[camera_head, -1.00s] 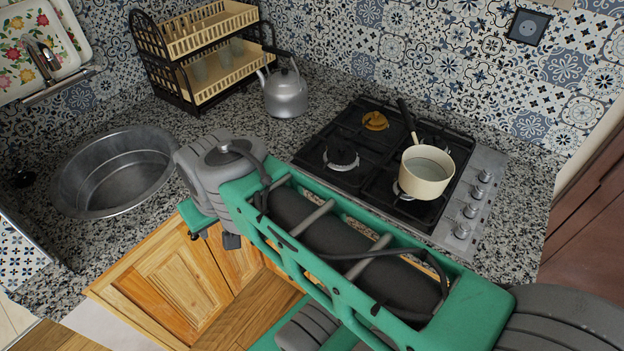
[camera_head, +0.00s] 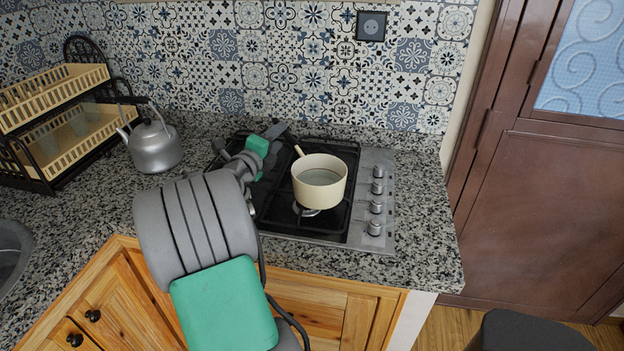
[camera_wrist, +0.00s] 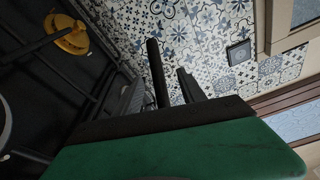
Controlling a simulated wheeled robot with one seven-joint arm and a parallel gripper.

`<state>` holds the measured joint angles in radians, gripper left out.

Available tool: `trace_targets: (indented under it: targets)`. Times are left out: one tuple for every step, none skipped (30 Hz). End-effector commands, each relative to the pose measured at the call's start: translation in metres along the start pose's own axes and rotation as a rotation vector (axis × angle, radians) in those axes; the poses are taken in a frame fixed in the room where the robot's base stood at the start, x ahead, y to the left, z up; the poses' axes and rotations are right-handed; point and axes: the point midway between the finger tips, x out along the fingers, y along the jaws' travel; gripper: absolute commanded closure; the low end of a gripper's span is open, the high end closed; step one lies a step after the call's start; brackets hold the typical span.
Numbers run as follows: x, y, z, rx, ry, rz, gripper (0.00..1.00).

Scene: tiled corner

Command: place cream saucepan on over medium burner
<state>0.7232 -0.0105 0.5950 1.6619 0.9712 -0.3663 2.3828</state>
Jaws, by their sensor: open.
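The cream saucepan (camera_head: 320,181) sits upright on the front right part of the black-grated gas hob (camera_head: 352,236), above a burner (camera_head: 309,211). Clear liquid or a shiny base shows inside it. Its handle points to the back left, towards my gripper (camera_head: 281,131). In the wrist view my gripper (camera_wrist: 160,88) is open, and a dark rod, apparently the saucepan's handle (camera_wrist: 153,62), stands between the two fingers without clear contact. A yellow burner cap (camera_wrist: 69,38) shows at the wrist view's upper left. My arm hides the hob's left side in the head view.
A grey kettle (camera_head: 154,146) stands left of the hob, beside a black and cream dish rack (camera_head: 62,127). Several knobs (camera_head: 377,205) line the hob's right edge. Bare granite counter (camera_head: 424,215) lies right of it. The tiled wall (camera_head: 300,75) is close behind.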

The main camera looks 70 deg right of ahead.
Motion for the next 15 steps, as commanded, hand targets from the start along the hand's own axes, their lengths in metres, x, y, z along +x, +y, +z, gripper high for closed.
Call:
trace_targets:
  targets:
    - [0.007, -0.002, -0.001, -0.003, 0.004, 0.001, 0.52]
    - [0.012, -0.002, 0.0, -0.003, 0.003, 0.001, 0.52]
    - [0.019, -0.002, 0.0, -0.003, 0.003, 0.002, 0.52]
    - [0.025, -0.001, -0.001, -0.003, 0.004, 0.003, 0.52]
    - [0.03, 0.0, 0.0, -0.003, 0.003, 0.002, 0.52]
    - [0.037, 0.0, 0.0, -0.002, 0.003, 0.001, 0.52]
    - [0.042, 0.001, 0.0, -0.002, 0.002, 0.002, 0.52]
    - [0.045, 0.002, 0.0, -0.001, 0.001, 0.002, 0.52]
    - [0.048, 0.003, 0.0, -0.002, 0.001, 0.002, 0.52]
    - [0.05, 0.003, -0.001, -0.002, 0.001, 0.003, 0.52]
    - [0.05, 0.004, 0.0, -0.001, 0.0, 0.003, 0.52]
    - [0.05, 0.004, 0.0, -0.001, -0.001, 0.002, 0.52]
    - [0.05, 0.004, 0.0, -0.001, -0.001, 0.003, 0.52]
    - [0.05, 0.004, 0.0, -0.001, -0.001, 0.003, 0.52]
    - [0.05, 0.004, 0.0, -0.001, -0.001, 0.003, 0.52]
